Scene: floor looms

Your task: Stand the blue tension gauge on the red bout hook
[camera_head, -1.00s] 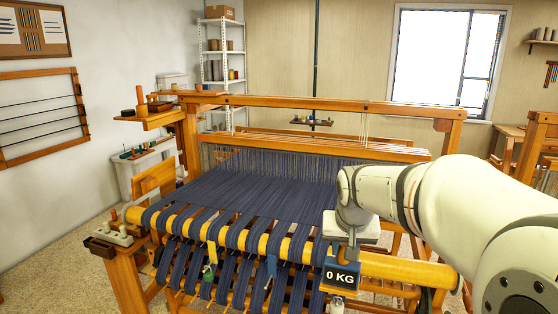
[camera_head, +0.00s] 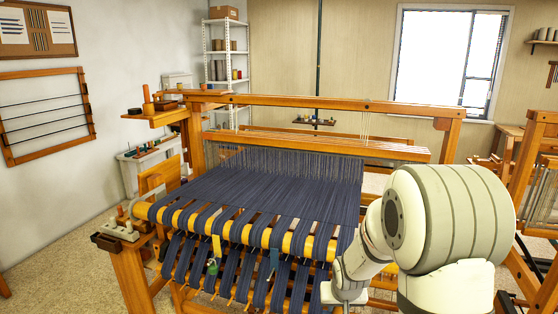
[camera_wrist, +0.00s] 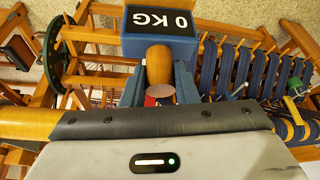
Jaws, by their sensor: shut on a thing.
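The blue tension gauge (camera_wrist: 133,47) is at the top middle of the wrist view, its dark display reading "0 KG" upside down. My gripper (camera_head: 345,292) is low in the head view, right of the loom's hanging bouts, and it is shut on the gauge. The gauge does not show in the head view now. A small red part (camera_wrist: 151,99) shows below the gauge in the wrist view; I cannot tell whether it is the red bout hook or whether they touch.
The loom's front beam (camera_head: 290,244) carries dark blue bouts. A yellow hook (camera_head: 216,245) with a green item (camera_head: 212,267) and a blue hook (camera_head: 274,260) hang there. In the wrist view, a wooden beam (camera_wrist: 24,122) runs close to my gripper.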

